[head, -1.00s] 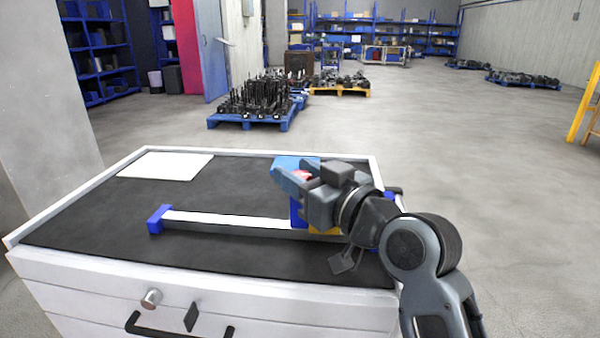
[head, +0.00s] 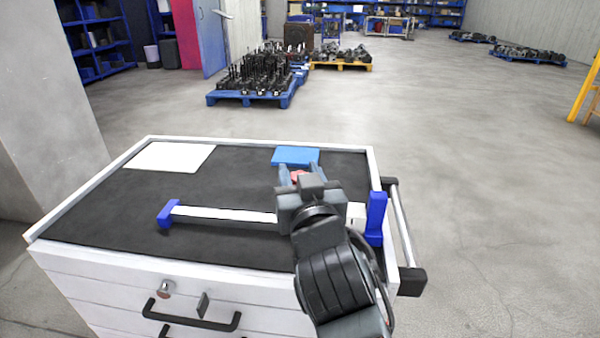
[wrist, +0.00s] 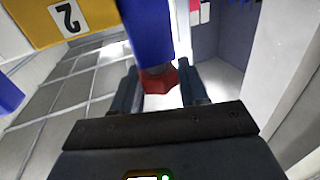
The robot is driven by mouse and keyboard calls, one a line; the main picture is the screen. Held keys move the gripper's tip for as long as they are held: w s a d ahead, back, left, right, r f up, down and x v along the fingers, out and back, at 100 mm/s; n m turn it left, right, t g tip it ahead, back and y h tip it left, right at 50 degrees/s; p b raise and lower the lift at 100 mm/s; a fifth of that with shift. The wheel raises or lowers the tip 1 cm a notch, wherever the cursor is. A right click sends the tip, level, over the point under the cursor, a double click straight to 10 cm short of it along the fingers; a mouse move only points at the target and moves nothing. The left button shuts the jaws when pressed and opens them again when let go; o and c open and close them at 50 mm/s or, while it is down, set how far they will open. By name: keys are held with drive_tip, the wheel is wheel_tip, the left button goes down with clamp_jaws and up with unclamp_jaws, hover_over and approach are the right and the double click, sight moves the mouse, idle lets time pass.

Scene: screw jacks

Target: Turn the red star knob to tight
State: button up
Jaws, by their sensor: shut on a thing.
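The red star knob (head: 298,176) shows as a small red patch between my gripper's fingertips in the head view. In the wrist view the knob (wrist: 158,80) sits between the two dark fingers, under the end of a blue part (wrist: 148,30). My gripper (head: 296,171) is shut on the knob, its fingers pointing toward the back of the bench. A silver bar (head: 225,214) with a blue foot (head: 168,214) lies left of my gripper. My gripper and arm hide the middle of this device.
The black-topped white cabinet (head: 110,217) carries a white sheet (head: 170,156) and a flat blue box (head: 296,156) behind the knob. A blue upright (head: 376,217) stands close right of my arm. The wrist view shows a yellow block (wrist: 30,20) marked 2.

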drive_tip(key=m+h+b, duration=0.1)
drive_tip(key=h+b, duration=0.1)
drive_tip(key=m+h+b, duration=0.1)
drive_tip(key=h+b, duration=0.1)
drive_tip(key=f+m+h+b, duration=0.1)
drive_tip(key=b, duration=0.2)
drive_tip(key=shift+a+m+t+h, duration=0.15)
drive_tip(key=shift+m+t+h, duration=0.15)
drive_tip(key=shift+m+h, duration=0.1)
drive_tip(key=m+h+b, duration=0.2)
drive_tip(key=m+g+h+b, duration=0.1)
drive_tip(key=h+b, duration=0.2)
drive_tip(key=shift+r+m+h, duration=0.2)
drive_tip(key=shift+m+h, duration=0.1)
drive_tip(key=shift+m, duration=0.1)
drive_tip(key=m+g+h+b, duration=0.2)
drive_tip(key=h, duration=0.1)
drive_tip(key=m+g+h+b, duration=0.2)
drive_tip(key=h, duration=0.1)
drive_tip(key=shift+r, duration=0.15)
drive_tip(key=shift+m+g+h+b, duration=0.95)
drive_tip(key=shift+m+g+h, duration=0.95)
drive_tip(key=shift+m+g, duration=0.8)
drive_tip(key=shift+d+g, duration=0.2)
drive_tip(key=shift+g, duration=0.4)
drive_tip(key=o, duration=1)
drive_tip(key=shift+c, duration=0.2)
drive_tip(key=shift+r, duration=0.1)
drive_tip(key=shift+a, duration=0.1)
